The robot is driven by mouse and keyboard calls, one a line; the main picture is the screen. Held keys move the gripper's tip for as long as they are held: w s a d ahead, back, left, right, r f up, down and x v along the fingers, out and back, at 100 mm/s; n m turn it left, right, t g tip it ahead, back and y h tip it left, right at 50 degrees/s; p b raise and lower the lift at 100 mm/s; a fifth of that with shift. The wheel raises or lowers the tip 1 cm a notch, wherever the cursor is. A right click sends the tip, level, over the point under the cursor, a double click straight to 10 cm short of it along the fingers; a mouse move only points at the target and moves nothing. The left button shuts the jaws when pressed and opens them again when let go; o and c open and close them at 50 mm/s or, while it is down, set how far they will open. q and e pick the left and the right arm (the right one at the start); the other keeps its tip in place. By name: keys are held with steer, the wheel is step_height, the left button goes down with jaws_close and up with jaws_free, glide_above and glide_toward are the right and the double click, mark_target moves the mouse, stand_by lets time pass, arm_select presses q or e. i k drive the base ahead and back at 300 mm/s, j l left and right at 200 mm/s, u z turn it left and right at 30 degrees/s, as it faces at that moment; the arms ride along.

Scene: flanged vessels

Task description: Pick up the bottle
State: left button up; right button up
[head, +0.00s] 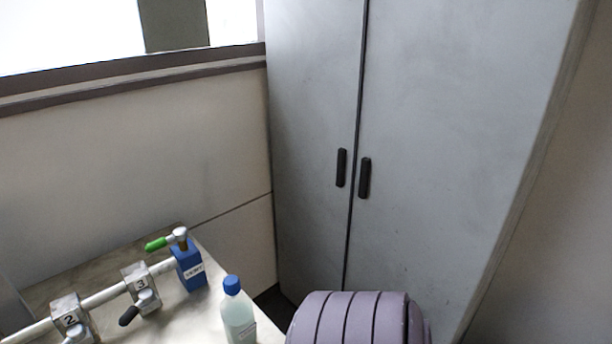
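The bottle (239,318) is translucent pale with a blue cap and a white label low on its side. It stands upright on the metal table at the lower middle of the head view, near the table's right edge. The bottom of the bottle is cut off by the frame. Neither my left gripper nor my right gripper shows in this view.
A metal pipe with valve blocks numbered 2 (71,318) and 3 (137,280) runs to a blue block (188,266) with a green-handled valve (166,241). A purple ribbed vessel (358,320) stands right of the bottle. A grey cabinet (430,120) stands behind.

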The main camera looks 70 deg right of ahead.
mark_target(236, 312)
steer(key=z, duration=1.75)
